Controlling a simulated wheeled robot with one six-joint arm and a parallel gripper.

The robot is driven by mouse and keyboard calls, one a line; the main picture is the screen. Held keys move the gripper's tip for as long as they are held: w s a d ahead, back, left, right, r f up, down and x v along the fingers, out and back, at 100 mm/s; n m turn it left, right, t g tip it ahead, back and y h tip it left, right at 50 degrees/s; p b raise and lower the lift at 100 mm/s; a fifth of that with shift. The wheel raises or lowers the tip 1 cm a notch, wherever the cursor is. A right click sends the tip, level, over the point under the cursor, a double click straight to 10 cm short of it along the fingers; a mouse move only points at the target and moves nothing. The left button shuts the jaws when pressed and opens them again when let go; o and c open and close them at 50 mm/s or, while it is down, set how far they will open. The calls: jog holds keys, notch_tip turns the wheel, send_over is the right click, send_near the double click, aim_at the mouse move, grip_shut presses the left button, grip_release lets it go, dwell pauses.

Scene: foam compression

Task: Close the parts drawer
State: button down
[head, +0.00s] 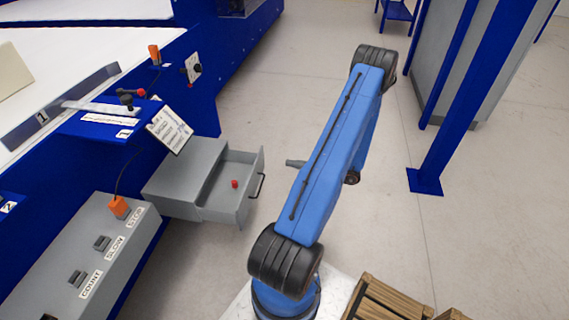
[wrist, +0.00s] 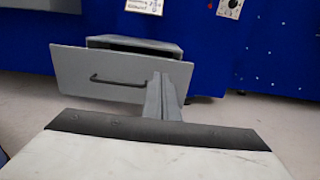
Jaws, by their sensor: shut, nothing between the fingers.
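The parts drawer (head: 228,200) is a grey metal drawer pulled out of its grey housing (head: 182,180) on the side of the blue machine. A small red object (head: 235,184) lies inside it. A dark bar handle (head: 258,185) is on its front. In the wrist view the drawer front (wrist: 75,70) faces me, with the handle (wrist: 118,82) left of centre. My gripper (wrist: 162,76) is shut and empty, and covers part of the front's right side. In the head view my gripper (head: 290,163) shows as a grey tip left of the blue arm, apart from the drawer front.
A control panel with switches (head: 90,255) is left of the drawer, and a sign (head: 169,130) is above the housing. Wooden crates (head: 385,300) stand at the bottom right. A blue post (head: 455,130) stands at the right. The floor beyond the drawer is clear.

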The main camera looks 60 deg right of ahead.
aim_at(258, 159)
jog(key=x, duration=1.2)
jog(key=shift+w+a, duration=0.1)
jog(key=shift+r, duration=0.1)
jog(key=x, duration=1.7)
jog(key=shift+w+r, duration=0.1)
jog(key=shift+w, duration=0.15)
jog(key=v, duration=1.4)
jog(key=shift+s, duration=0.3)
